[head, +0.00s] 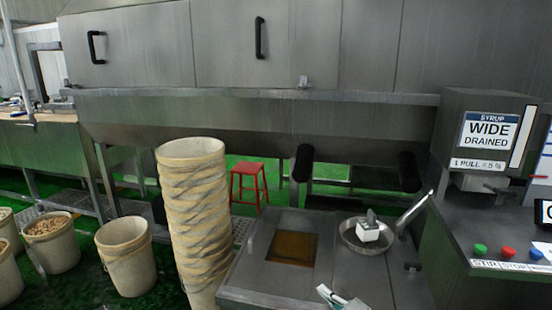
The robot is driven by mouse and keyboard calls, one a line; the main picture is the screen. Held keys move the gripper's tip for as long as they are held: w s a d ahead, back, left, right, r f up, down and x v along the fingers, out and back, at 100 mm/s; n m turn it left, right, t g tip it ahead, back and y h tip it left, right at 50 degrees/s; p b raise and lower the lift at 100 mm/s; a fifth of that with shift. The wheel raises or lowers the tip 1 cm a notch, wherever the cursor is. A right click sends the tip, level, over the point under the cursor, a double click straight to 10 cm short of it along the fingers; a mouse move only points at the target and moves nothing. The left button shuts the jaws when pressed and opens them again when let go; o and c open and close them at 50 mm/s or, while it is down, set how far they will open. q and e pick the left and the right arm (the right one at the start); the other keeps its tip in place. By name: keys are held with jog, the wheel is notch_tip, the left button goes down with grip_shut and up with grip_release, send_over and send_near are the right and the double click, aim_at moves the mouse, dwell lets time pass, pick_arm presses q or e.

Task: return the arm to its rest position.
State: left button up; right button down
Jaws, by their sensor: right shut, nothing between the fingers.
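My right gripper (336,296) shows at the bottom edge, right of centre. Only its pale front end is in view. It is shut and holds nothing. It is in front of the steel counter (262,293), below and apart from the round metal pan (352,244). The rest of the right arm is out of view below. My left gripper and arm are not in view.
A tall stack of beige buckets (195,215) stands left of the counter. A white block (367,233) sits in the pan. A syrup dispenser (489,130) and a button panel (500,265) are at right. A red stool (248,182) stands behind.

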jog(key=s+a+f+n+g+h, duration=0.1)
jog(key=s+a+f+n, duration=0.25)
jog(key=s, duration=0.65)
jog(key=s+a+f+n+h, duration=0.1)
jog(key=s+a+f+n, duration=0.3)
jog(key=s, duration=0.6)
jog(key=s+d+f+n+g+h, duration=0.1)
jog(key=s+d+n+h, duration=0.1)
jog(key=s+d, duration=0.4)
jog(key=s+d+f+n+g+h, duration=0.1)
jog(key=s+d+n, duration=0.3)
jog(key=s, duration=0.7)
jog(key=shift+d+f+h, duration=0.35)
jog(key=shift+d+h, duration=0.05)
jog(key=shift+d, duration=0.55)
jog(key=shift+s, duration=0.1)
